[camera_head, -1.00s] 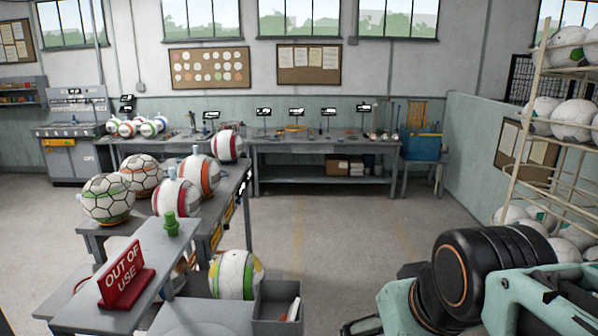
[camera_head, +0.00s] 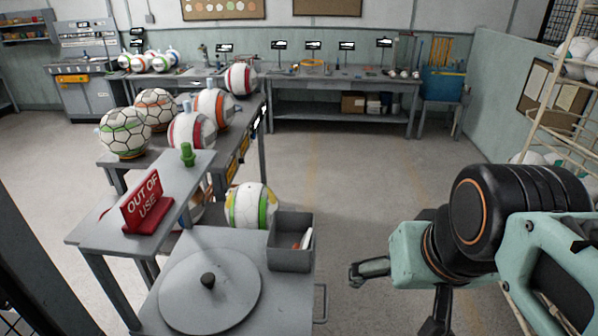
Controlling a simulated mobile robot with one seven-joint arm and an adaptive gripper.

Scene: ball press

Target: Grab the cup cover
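A round, flat grey cover with a black knob at its centre (camera_head: 228,293) lies on the grey bench at the lower left of the head view. I take this to be the cup cover; its label, if any, does not show. My gripper (camera_head: 368,271) is right of the bench, apart from the cover and touching nothing that I can see. One finger points left; the rest of the gripper is partly hidden by my arm, so its opening does not show clearly.
A grey bin (camera_head: 291,243) with small items stands at the bench's back right corner. A red "OUT OF USE" sign (camera_head: 146,204) and a green peg (camera_head: 187,154) stand on the raised shelf behind. Several balls (camera_head: 125,133) sit further back. The floor (camera_head: 345,180) ahead is clear.

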